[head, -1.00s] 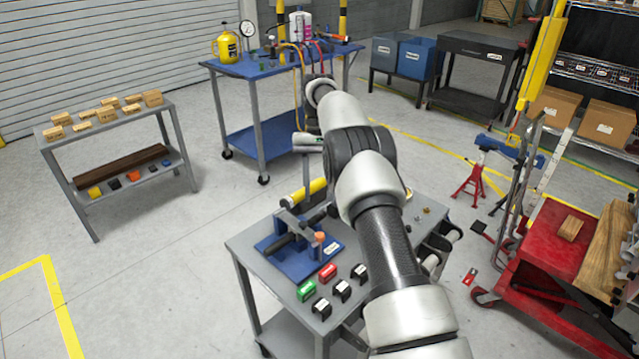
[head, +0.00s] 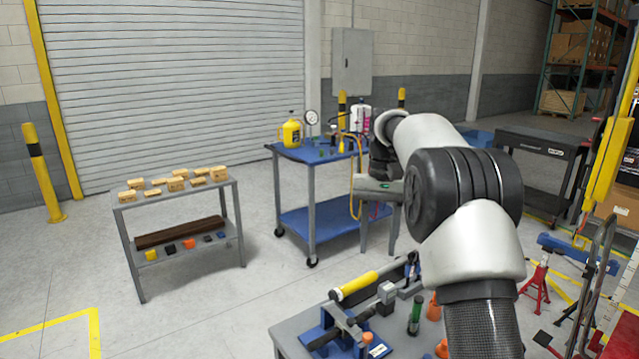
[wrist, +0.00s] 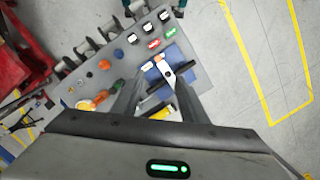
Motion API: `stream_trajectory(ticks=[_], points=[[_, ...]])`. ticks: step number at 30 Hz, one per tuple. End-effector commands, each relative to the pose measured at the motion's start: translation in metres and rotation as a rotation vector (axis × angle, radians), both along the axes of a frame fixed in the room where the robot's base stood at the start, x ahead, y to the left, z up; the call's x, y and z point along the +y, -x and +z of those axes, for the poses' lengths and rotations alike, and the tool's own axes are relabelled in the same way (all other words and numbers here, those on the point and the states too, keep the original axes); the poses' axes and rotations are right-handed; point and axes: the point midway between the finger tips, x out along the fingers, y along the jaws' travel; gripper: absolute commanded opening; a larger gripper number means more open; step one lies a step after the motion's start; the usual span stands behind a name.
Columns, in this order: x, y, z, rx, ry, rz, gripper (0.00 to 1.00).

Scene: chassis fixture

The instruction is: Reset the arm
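My arm rises from the bottom right of the head view and bends forward above the grey work cart (head: 290,325). My gripper (wrist: 160,80) points down over the cart in the wrist view. Its two dark fingers stand apart, and I see nothing held between them. Below the fingers lies the blue fixture plate (wrist: 152,76) with a dark bar and a light clamp-like part. The fixture (head: 313,338) also shows at the bottom of the head view, partly cut off. The gripper's fingertips cannot be made out in the head view.
Red (wrist: 153,43) and green (wrist: 170,32) blocks and several black ones line the cart. A blue table (head: 310,152) with a yellow jug (head: 290,133) stands behind. A grey shelf (head: 135,205) holds wooden blocks at left. A red stand (head: 538,280) is at right. Floor at left is clear.

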Motion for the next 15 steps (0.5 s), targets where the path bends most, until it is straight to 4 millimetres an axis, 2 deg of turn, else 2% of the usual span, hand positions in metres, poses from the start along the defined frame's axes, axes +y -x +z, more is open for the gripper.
stream_trajectory(ticks=[1,6,10,15], points=[[0.001,0.015,0.027,-0.04,0.003,0.006,0.4],[0.002,0.069,0.083,-0.169,0.013,0.029,0.4],[0.003,0.119,0.111,-0.268,0.023,0.047,0.4],[0.004,0.191,0.126,-0.395,0.037,0.073,0.4]])
